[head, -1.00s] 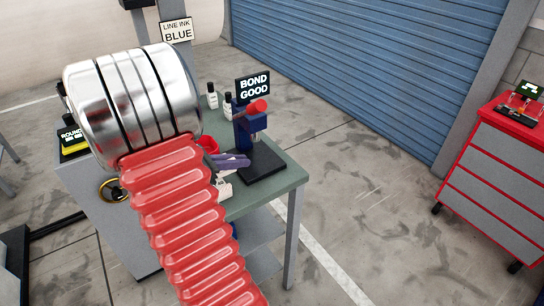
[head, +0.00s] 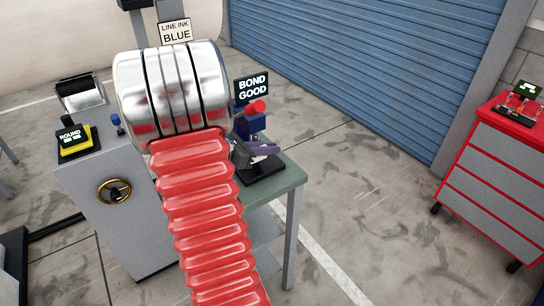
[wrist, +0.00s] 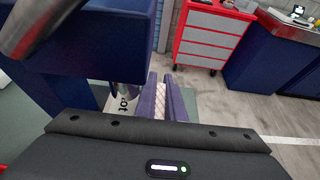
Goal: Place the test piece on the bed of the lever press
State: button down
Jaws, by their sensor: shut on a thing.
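The lever press (head: 250,128), dark blue with a red knob, stands on a black base (head: 262,172) on the green-topped bench. My gripper (head: 262,150) is at the press, its purple fingers above the base in the picture. In the wrist view its fingers (wrist: 165,92) are shut on a pale, cross-hatched strip, the test piece (wrist: 162,106). The press's blue body (wrist: 95,45) and silver ram (wrist: 128,96) are just left of the fingers. A white surface with black lettering (wrist: 121,105) shows below the ram. I cannot tell whether the piece touches the bed.
A "BOND GOOD" screen (head: 253,88) stands behind the press. Left is a grey cabinet with a yellow handwheel (head: 114,191) and a "ROUND" sign (head: 70,136). A red drawer cabinet (head: 490,160) stands far right. My arm hides part of the bench.

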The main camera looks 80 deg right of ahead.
aim_at(270, 164)
jog(key=shift+s+d, duration=0.25)
jog(key=shift+s+d+f, duration=0.1)
jog(key=shift+f, duration=0.8)
jog(key=shift+s+d+f, duration=0.1)
jog(key=shift+f, duration=0.75)
jog(key=shift+f, duration=0.1)
jog(key=c, duration=1.8)
grip_release()
jog(key=shift+c, duration=0.2)
jog(key=shift+w+a+r, duration=0.3)
jog(key=shift+w, duration=0.1)
jog(key=v, duration=1.1)
